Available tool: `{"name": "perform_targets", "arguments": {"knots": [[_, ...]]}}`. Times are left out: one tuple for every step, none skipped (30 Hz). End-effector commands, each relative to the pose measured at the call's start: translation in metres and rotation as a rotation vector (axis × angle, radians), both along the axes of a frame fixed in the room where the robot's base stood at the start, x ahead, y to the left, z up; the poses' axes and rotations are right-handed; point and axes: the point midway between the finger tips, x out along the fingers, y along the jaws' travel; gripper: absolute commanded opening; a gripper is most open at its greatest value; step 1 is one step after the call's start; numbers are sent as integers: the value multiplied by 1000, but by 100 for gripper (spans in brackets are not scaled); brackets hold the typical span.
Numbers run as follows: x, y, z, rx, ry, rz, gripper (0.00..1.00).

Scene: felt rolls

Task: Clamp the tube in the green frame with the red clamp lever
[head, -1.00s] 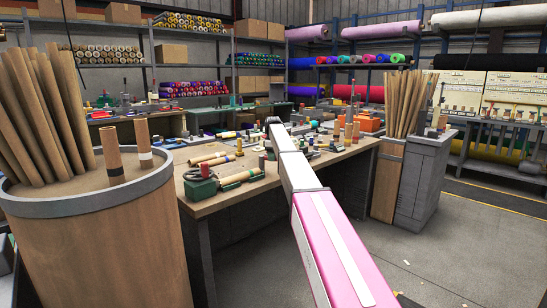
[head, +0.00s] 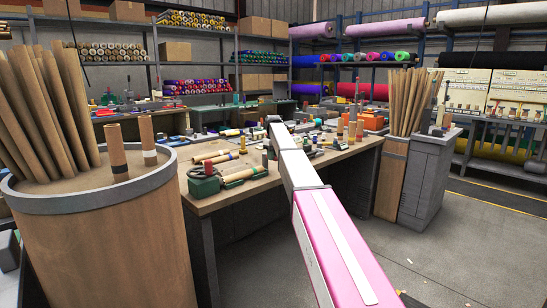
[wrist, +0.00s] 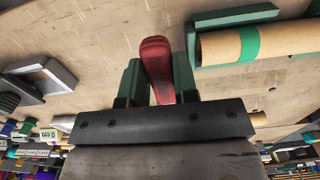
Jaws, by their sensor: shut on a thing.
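In the wrist view my gripper (wrist: 157,82) has two dark green fingers closed on the red clamp lever (wrist: 156,60), one on each side of it. The lever's rounded end sticks out past the fingers. Just to the right, a tan tube (wrist: 291,39) with a green band lies along the green frame (wrist: 237,15). Part of the frame shows above the tube and at its left end. Whether the lever presses on the tube cannot be seen. In the head view my arm reaches over the bench, and the gripper cannot be made out.
The wooden workbench (head: 230,205) carries many small fixtures, tubes and a dark green box (head: 204,187). A grey bracket (wrist: 42,78) lies left of my gripper in the wrist view. A large drum of tubes (head: 95,240) stands at left. A grey cabinet (head: 425,180) stands at right.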

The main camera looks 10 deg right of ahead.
Motion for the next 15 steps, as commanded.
{"name": "perform_targets", "arguments": {"knots": [[0,0,1,0,0,-10,0],[0,0,1,0,0,-10,0],[0,1,1,1,-1,-9,0],[0,1,1,1,-1,-9,0],[0,1,1,1,-1,-9,0],[0,1,1,1,-1,-9,0],[0,1,1,1,-1,-9,0],[0,1,1,1,-1,-9,34],[0,1,1,1,-1,-9,47],[0,1,1,1,-1,-8,53],[0,1,1,0,0,-8,53],[0,1,1,0,0,-7,53],[0,1,1,0,0,-7,53],[0,0,1,0,0,-7,53],[0,0,0,0,0,-6,53]]}}
